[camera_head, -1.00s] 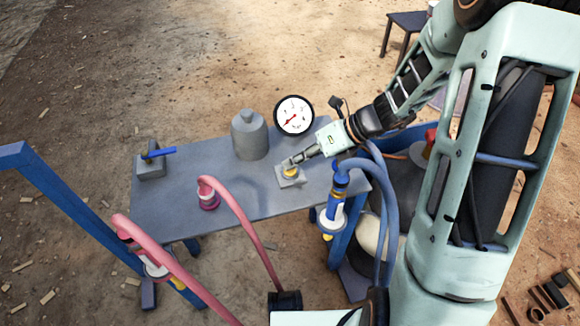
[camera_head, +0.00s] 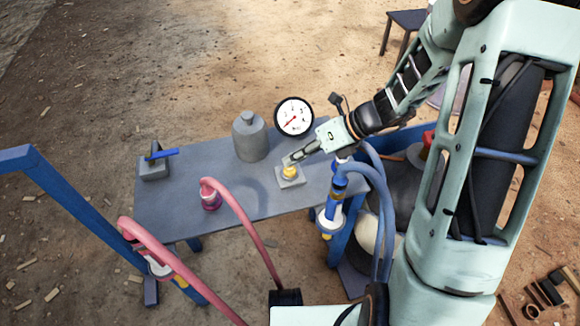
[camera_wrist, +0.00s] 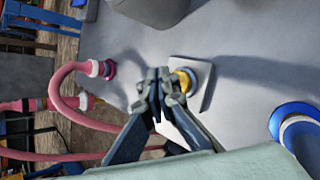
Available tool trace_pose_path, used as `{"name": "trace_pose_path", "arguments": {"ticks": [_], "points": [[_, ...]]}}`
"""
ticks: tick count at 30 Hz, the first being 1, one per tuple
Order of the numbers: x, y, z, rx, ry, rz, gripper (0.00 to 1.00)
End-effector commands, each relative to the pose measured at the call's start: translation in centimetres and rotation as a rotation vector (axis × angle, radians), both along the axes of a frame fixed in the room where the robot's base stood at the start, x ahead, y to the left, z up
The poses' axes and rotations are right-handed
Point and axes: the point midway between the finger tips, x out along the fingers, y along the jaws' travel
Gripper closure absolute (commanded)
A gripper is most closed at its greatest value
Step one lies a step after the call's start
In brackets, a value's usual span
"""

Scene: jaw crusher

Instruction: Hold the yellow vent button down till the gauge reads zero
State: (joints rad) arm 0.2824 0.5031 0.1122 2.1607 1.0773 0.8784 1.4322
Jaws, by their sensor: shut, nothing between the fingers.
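The yellow vent button (camera_head: 290,172) sits on a small grey base (camera_head: 291,183) on the grey table. In the wrist view the button (camera_wrist: 186,80) shows just right of the fingertips, partly hidden by a finger. My gripper (camera_head: 289,159) is shut and empty, its tips just behind and above the button, apparently apart from it. The closed fingers also show in the wrist view (camera_wrist: 158,82). The round white gauge (camera_head: 294,117) stands behind the button; its red needle points to the lower left, and its numbers are too small to read.
A grey bottle-shaped tank (camera_head: 250,137) stands left of the gauge. A blue-handled valve (camera_head: 153,164) is at the table's left end. A pink hose (camera_head: 240,215) and blue hoses (camera_head: 378,200) with fittings flank the button. The table (camera_head: 240,186) is bare between them.

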Motion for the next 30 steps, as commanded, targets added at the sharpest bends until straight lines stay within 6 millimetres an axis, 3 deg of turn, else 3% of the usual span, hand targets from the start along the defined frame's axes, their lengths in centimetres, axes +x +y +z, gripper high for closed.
{"name": "trace_pose_path", "arguments": {"ticks": [5, 19, 30], "points": [[0.0, 0.0, 0.5, 0.0, 0.0, 0.0, 1.0], [0.0, 0.0, 5.0, 0.0, 0.0, 0.0, 1.0], [0.0, 0.0, 5.0, 0.0, 0.0, 0.0, 1.0]]}}
